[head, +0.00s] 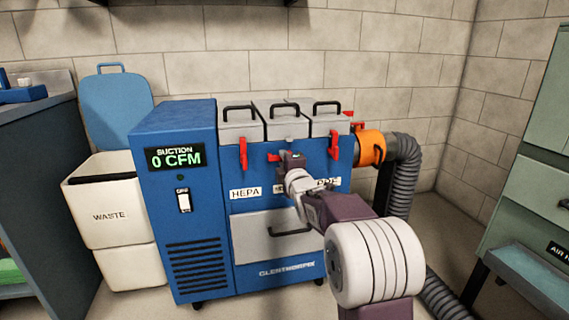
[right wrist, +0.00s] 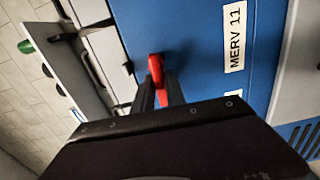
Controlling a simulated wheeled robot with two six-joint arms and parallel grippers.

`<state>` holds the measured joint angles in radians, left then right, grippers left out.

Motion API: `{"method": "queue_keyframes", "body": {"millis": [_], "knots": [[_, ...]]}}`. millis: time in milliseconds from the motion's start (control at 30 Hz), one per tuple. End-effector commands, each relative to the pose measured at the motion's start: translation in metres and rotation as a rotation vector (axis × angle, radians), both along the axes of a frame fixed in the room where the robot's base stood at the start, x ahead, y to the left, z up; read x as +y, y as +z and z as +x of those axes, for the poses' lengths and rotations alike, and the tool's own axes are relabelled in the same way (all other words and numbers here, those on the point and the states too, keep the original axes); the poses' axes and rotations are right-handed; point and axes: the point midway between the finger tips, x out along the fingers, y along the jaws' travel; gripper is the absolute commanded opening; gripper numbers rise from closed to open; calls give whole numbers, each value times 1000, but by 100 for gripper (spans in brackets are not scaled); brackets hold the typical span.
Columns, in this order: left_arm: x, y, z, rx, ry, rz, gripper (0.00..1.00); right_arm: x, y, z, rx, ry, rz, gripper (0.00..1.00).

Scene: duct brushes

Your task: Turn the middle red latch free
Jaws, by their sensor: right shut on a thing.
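The middle red latch (head: 272,157) is on the front of the blue machine, below the middle grey lid (head: 284,126). It lies about sideways, while the left red latch (head: 243,154) and right red latch (head: 334,149) hang upright. My right gripper (head: 288,160) is at the middle latch and hides part of it. In the right wrist view the red latch (right wrist: 156,66) sits between the fingers of my right gripper (right wrist: 160,92), which is shut on it. My left gripper is not in view.
The blue machine (head: 180,240) reads 0 CFM. An orange collar (head: 369,148) and grey hose (head: 405,175) are at its right side. A white waste bin (head: 105,215) stands to the left, and a green cabinet (head: 535,160) to the right. A MERV 11 label (right wrist: 235,38) shows near the latch.

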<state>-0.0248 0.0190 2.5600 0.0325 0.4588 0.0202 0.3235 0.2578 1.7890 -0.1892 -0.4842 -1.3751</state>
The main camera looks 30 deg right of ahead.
Motion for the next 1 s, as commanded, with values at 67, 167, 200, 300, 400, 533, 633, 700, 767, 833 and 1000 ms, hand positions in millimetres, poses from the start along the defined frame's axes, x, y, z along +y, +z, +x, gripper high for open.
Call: {"method": "queue_keyframes", "body": {"millis": [67, 167, 200, 300, 400, 533, 633, 700, 767, 833, 1000], "knots": [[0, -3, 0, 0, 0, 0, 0, 0, -4, 0, 9, 0, -16, 0], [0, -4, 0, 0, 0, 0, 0, 0, -4, 0, 13, 0, -31, 0], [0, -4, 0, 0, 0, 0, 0, 0, -4, 0, 14, 0, -35, 0], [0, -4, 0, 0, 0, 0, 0, 0, -4, 0, 16, 0, -40, 0], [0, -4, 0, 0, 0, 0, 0, 0, -4, 0, 16, 0, -42, 0], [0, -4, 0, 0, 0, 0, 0, 0, -4, 0, 16, 0, -42, 0], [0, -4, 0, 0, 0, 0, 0, 0, -4, 0, 17, 0, -42, 0], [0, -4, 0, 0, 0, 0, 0, 0, -4, 0, 16, 0, -42, 33], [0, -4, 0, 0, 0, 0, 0, 0, -3, 0, 15, 0, -43, 33], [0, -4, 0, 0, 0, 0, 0, 0, -3, 0, 14, 0, -42, 33], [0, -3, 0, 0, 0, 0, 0, 0, -2, 0, 12, 0, -41, 33]]}}
